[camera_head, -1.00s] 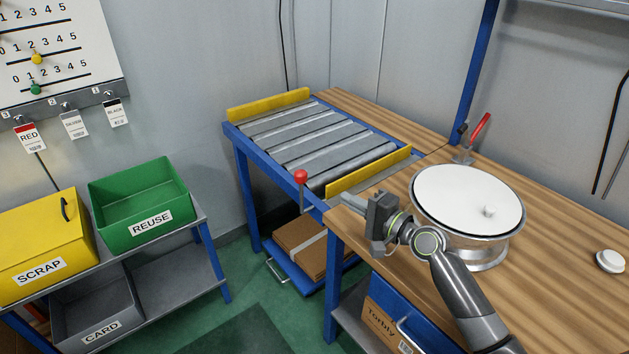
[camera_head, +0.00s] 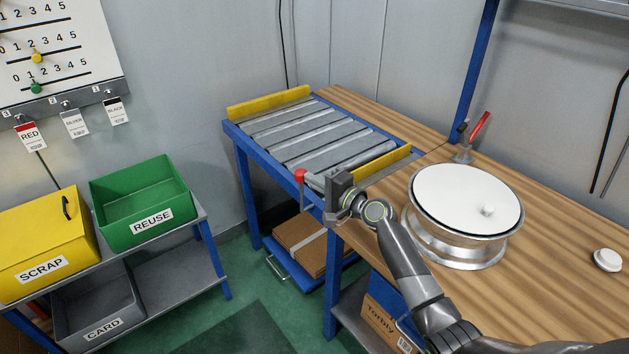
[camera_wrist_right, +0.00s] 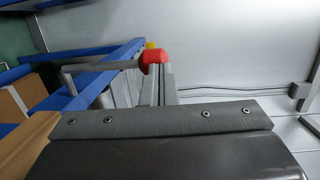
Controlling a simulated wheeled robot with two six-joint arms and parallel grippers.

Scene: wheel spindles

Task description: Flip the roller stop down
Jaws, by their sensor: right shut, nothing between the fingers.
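The roller stop is a lever with a red ball knob (camera_head: 300,176) at the front edge of the roller table. Its knob is at the top, so the lever stands up. In the wrist view the red knob (camera_wrist_right: 152,57) shows right at my fingertips, with its grey rod (camera_wrist_right: 100,66) running off to the left. My right gripper (camera_head: 310,179) is shut and empty, its fingertips beside the knob. Whether they touch it I cannot tell. The gripper hides part of the table edge. My left gripper is not in view.
The roller table (camera_head: 320,140) has yellow rails (camera_head: 268,104) on two sides and adjoins the wooden bench (camera_head: 560,220). A wheel rim with a white cover (camera_head: 465,200) stands right of my arm. A red-handled clamp (camera_head: 480,128) is behind it.

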